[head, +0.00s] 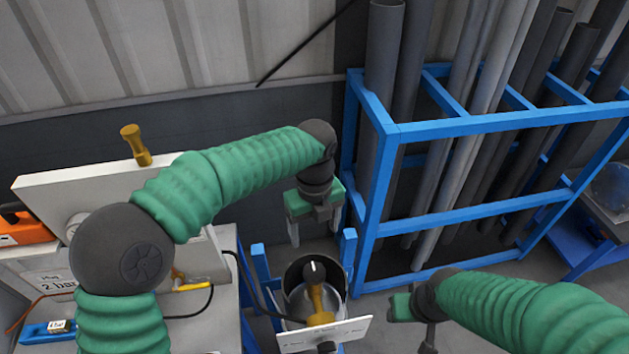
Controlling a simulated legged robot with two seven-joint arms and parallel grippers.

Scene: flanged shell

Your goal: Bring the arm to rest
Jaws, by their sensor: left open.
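My left arm comes in from the left, bends at a dark wrist and points down. Its gripper (316,226) hangs open with nothing between its fingers, above and just behind a round grey flanged shell (335,268). The gripper looks apart from the shell. My right gripper (413,322) is low in the picture, right of the shell, partly cut off by the bottom edge. Its finger gap is not clear.
A brass-handled valve (318,300) and a white plate (345,331) sit at the shell. A blue rack (470,122) of grey pipes (384,50) stands close on the right. A white panel (45,190) with a brass handle (135,143) and a bench lie left.

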